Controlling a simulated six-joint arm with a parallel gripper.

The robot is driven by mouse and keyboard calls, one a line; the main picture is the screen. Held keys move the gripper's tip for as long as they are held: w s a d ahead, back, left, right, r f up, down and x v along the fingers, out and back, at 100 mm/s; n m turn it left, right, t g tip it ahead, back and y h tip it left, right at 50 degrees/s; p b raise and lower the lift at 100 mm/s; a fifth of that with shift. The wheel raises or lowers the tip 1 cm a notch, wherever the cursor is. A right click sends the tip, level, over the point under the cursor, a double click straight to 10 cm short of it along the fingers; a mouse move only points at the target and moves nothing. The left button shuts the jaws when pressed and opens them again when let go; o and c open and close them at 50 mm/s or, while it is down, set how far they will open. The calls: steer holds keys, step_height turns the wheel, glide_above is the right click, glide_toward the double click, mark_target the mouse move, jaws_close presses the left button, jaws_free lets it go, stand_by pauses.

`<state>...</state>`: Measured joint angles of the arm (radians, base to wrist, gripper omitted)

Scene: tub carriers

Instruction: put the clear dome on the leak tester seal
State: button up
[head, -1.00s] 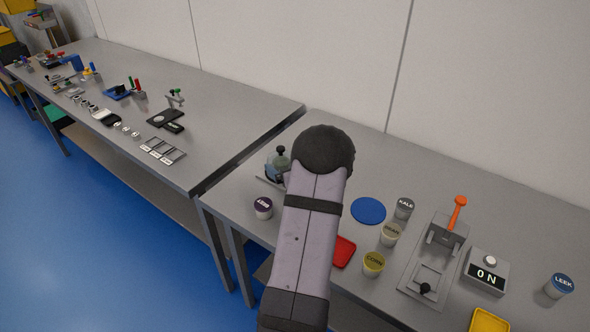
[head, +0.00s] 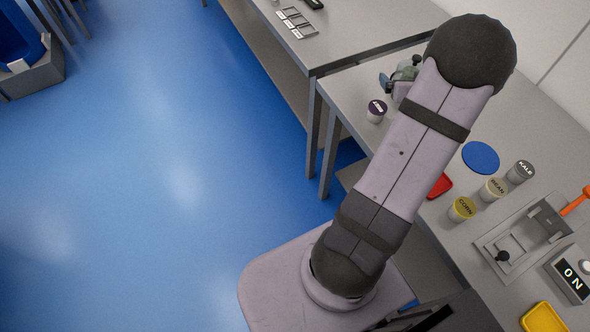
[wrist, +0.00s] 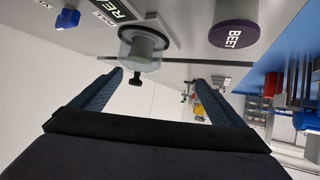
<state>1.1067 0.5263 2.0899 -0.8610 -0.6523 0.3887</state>
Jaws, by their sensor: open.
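The clear dome (wrist: 146,47), greenish and see-through with a dark knob, shows upside down in the wrist view. In the head view the dome (head: 405,72) stands at the far end of the near bench, partly hidden by my arm. My gripper (wrist: 154,77) is open and empty. Its fingertips point toward the dome, with the knob between them in the picture but apart from them.
The purple-lidded BEET tub (head: 376,111) stands close to the dome; it also shows in the wrist view (wrist: 234,34). A blue disc (head: 481,158), KALE (head: 521,172), BEAN (head: 493,190) and CORN (head: 461,209) tubs and a lever device (head: 525,238) stand further right.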

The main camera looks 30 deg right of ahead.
steer(key=w+a+f+n+g+y, duration=0.1)
steer(key=a+g+y, duration=0.15)
steer(key=a, duration=1.05)
steer(key=a+f+n+g+y, duration=0.1)
steer(key=a+n+g, duration=0.15)
steer(key=a, duration=0.95)
steer(key=s+a+n+g+y, duration=0.1)
steer(key=s+a+g, duration=0.1)
steer(key=s+a, duration=0.5)
steer(key=s+a+n+g+y, duration=0.1)
steer(key=s+a+g, duration=0.2)
steer(key=s+a, duration=0.4)
steer(key=a+f, duration=0.1)
steer(key=a, duration=0.4)
steer(key=shift+y, duration=0.35)
steer(key=shift+w, duration=0.1)
step_height(320, 180, down, 10)
steer(key=b, duration=1)
steer(key=shift+f+b, duration=0.2)
steer(key=shift+b, duration=0.1)
